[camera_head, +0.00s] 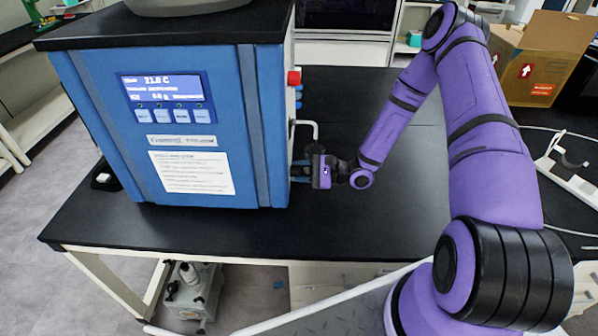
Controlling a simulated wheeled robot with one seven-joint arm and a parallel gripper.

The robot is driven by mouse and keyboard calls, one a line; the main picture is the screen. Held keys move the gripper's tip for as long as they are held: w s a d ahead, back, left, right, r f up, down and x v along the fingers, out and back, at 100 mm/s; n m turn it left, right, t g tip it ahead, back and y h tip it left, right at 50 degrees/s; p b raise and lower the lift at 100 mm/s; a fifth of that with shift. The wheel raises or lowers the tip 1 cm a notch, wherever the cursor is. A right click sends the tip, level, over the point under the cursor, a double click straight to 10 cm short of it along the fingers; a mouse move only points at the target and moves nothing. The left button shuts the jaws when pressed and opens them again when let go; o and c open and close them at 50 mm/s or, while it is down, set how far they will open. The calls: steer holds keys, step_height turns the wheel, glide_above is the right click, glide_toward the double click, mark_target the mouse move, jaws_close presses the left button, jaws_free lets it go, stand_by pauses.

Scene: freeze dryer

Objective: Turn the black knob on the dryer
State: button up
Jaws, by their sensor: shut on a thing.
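The blue freeze dryer (223,105) stands on the black table, with a lit display and a white label on its front. My gripper (303,172) is at the lower part of the dryer's right side, just below a bent metal pipe. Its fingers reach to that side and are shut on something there. The black knob cannot be made out apart from the dark fingers, which cover that spot. My purple arm comes in from the right.
The black table (400,220) is clear to the right of the dryer. A red part (293,77) and the bent pipe (312,124) stick out from the dryer's right side. A cardboard box (540,58) and a white power strip (570,175) are at the right. A pump (195,290) stands under the table.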

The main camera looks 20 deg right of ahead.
steer(key=m, duration=0.3)
steer(key=shift+m, duration=0.4)
steer(key=m, duration=0.3)
steer(key=shift+d+m, duration=0.1)
steer(key=shift+m, duration=0.2)
steer(key=m, duration=0.6)
steer(key=shift+m, duration=0.3)
steer(key=o, duration=0.9)
steer(key=v, duration=1)
steer(key=shift+s+d, duration=0.1)
steer(key=shift+d, duration=0.3)
